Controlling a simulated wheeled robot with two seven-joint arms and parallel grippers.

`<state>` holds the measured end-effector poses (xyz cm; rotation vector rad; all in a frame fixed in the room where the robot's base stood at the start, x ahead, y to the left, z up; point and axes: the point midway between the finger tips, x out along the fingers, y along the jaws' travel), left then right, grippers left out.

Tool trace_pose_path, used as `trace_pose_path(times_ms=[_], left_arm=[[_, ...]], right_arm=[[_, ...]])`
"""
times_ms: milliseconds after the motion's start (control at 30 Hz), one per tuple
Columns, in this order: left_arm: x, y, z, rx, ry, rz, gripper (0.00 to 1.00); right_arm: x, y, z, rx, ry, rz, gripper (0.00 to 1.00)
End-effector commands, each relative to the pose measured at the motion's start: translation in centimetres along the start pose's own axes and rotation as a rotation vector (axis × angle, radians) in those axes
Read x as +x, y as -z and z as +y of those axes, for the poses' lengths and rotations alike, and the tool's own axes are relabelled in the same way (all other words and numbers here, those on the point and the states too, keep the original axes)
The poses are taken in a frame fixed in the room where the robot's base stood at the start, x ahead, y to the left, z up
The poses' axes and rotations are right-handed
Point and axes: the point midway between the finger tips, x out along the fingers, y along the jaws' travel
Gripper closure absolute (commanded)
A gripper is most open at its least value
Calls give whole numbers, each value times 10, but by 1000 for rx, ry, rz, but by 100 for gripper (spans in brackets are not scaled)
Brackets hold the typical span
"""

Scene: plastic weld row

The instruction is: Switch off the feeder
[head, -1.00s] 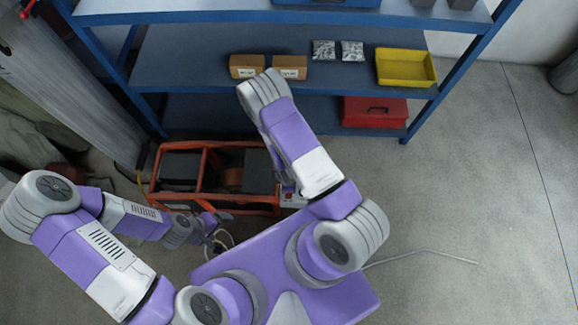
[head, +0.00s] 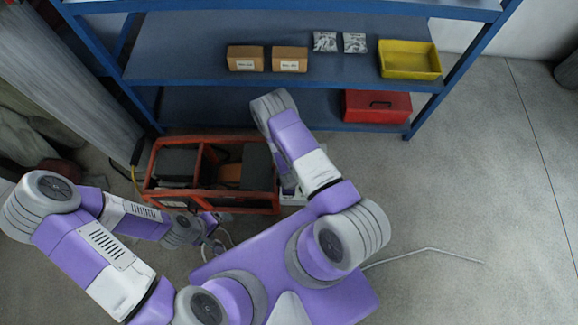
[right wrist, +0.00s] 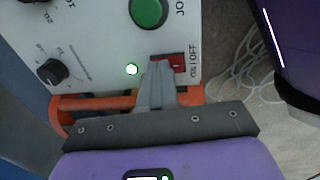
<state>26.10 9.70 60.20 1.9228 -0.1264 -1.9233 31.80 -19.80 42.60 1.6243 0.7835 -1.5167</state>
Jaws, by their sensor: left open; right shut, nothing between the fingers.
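The feeder's white control panel (right wrist: 100,40) fills the upper left of the right wrist view. It has a red ON/OFF rocker switch (right wrist: 176,62), a green JOG button (right wrist: 149,12), black knobs and a lit lamp (right wrist: 132,69). My right gripper (right wrist: 160,66) is shut and empty, its tips at the left part of the switch and partly covering it. I cannot tell if they touch it. In the head view my right arm covers most of the white control box (head: 293,198). My left gripper (head: 217,240) is open, low in front of the orange frame.
An orange frame (head: 163,197) with dark boxes stands before the blue shelf (head: 195,52). The shelf holds cartons (head: 245,58), silvery bags (head: 325,41), a yellow bin (head: 410,72) and a red case (head: 377,106). Pale cables (right wrist: 245,75) lie on the floor. The floor at right is mostly clear.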

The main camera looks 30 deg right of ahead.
Motion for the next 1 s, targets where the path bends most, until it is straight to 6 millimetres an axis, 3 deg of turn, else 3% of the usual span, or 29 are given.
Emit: trace_pose_path(times_ms=[267, 400, 633, 1000], left_arm=[[0, 0, 0, 0, 0, 0, 16], [10, 1, -4, 1, -1, 0, 16], [7, 0, -2, 0, 0, 0, 16], [3, 0, -1, 0, 0, 0, 16]], right_arm=[[0, 0, 0, 0, 0, 0, 100], [12, -3, 3, 8, 8, -1, 100], [9, -2, 1, 6, 8, 0, 100], [6, -1, -13, 5, 13, 2, 100]])
